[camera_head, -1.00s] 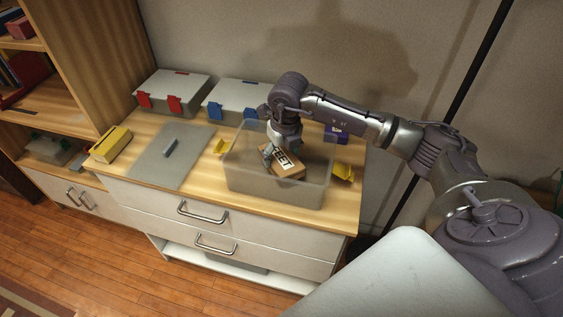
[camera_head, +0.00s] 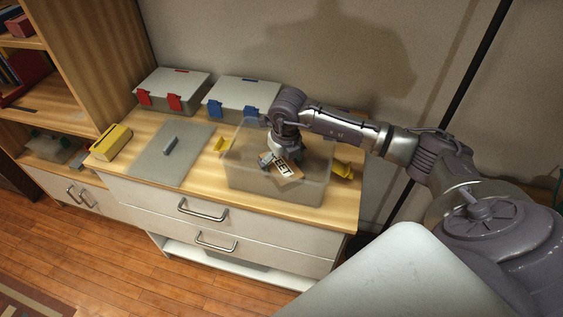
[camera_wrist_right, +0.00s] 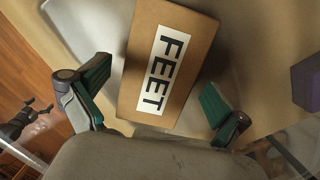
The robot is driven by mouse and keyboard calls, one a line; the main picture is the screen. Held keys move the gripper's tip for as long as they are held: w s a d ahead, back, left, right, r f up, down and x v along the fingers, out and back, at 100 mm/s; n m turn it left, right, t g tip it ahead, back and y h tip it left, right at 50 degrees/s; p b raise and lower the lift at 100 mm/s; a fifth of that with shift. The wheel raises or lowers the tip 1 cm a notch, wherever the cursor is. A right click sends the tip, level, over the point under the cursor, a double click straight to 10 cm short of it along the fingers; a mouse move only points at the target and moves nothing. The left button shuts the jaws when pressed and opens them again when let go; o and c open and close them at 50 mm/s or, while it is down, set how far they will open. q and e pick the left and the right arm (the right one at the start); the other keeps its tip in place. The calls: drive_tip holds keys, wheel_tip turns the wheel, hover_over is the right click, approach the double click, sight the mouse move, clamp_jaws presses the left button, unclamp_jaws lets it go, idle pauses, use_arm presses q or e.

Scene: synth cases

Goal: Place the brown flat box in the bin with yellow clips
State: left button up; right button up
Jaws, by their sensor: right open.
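The brown flat box (camera_head: 294,178) with a white FEET label is inside the translucent bin (camera_head: 246,181) with yellow clips, seen partly through its wall. It appears tilted. My right gripper (camera_head: 275,163) reaches down into the bin over the box. In the right wrist view the open fingers (camera_wrist_right: 157,90) stand on both sides of the box (camera_wrist_right: 196,50), with visible gaps. The yellow clips (camera_head: 342,169) hang open at the bin's sides. A small dark jointed shape at the wrist view's left edge may be my left gripper (camera_wrist_right: 28,112); its state is unclear.
Lidded bins with red clips (camera_head: 173,86) and blue clips (camera_head: 242,94) stand behind. A grey lid (camera_head: 160,165) lies left of the open bin, near a yellow box (camera_head: 111,142). A purple box (camera_wrist_right: 306,82) shows in the wrist view. Drawers (camera_head: 200,213) are below.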

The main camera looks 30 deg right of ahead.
sight(285, 169)
drive_tip(key=shift+r, duration=0.15)
drive_tip(key=shift+r, duration=0.2)
wheel_tip(285, 169, up, 12)
drive_tip(key=s+b, duration=0.1)
drive_tip(key=b, duration=0.1)
drive_tip(key=shift+s+f, duration=0.25)
drive_tip(key=shift+s, duration=0.15)
